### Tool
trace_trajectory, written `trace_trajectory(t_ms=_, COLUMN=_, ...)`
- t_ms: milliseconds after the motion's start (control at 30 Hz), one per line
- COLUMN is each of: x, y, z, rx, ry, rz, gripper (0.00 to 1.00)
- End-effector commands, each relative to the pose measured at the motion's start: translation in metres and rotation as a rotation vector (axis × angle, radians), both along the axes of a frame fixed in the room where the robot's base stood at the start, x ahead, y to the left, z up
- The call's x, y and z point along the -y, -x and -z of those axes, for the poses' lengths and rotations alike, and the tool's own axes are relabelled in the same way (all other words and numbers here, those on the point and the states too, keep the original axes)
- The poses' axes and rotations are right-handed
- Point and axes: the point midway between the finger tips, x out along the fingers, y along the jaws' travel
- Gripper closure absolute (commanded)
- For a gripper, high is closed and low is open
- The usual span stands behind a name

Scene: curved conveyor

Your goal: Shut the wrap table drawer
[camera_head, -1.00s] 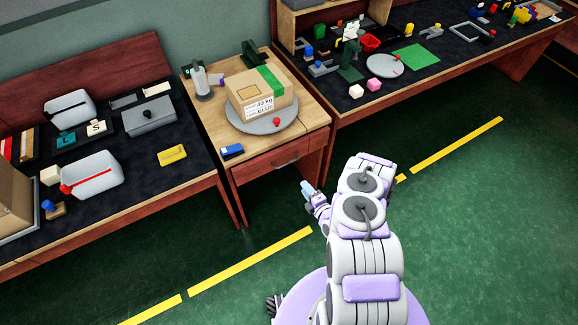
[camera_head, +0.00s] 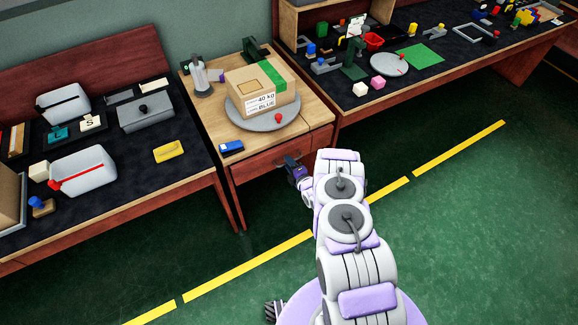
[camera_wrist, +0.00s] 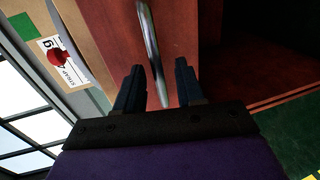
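The wrap table (camera_head: 312,107) is a small wooden table between two longer benches. Its reddish drawer front (camera_head: 256,168) faces me, and my gripper covers part of it in the head view. I cannot tell how far out the drawer is. My gripper (camera_head: 288,162) is at the drawer front. In the wrist view, the metal bar handle (camera_wrist: 152,45) runs between the two dark fingers of my gripper (camera_wrist: 158,80), nearer the left finger. The fingers are apart, with a gap on both sides of the handle. The drawer front (camera_wrist: 190,35) shows behind them.
On the wrap table are a cardboard box (camera_head: 262,88) on a grey turntable (camera_head: 240,117), a blue item (camera_head: 231,147) and a tape dispenser (camera_head: 203,82). Benches flank it left (camera_head: 120,185) and right (camera_head: 350,113). Green floor (camera_head: 470,200) lies open at right.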

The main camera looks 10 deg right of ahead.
Motion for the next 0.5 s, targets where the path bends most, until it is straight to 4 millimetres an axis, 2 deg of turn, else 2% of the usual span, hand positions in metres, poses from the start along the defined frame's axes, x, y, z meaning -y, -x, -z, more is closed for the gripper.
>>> trace_trajectory(t_ms=300, x=-0.0032, y=-0.0025, z=-0.0001, rx=0.001, ry=0.004, rz=0.000, gripper=0.62)
trace_trajectory(t_ms=500, x=-0.0059, y=-0.0025, z=0.0000, rx=0.001, ry=0.009, rz=0.000, gripper=0.81)
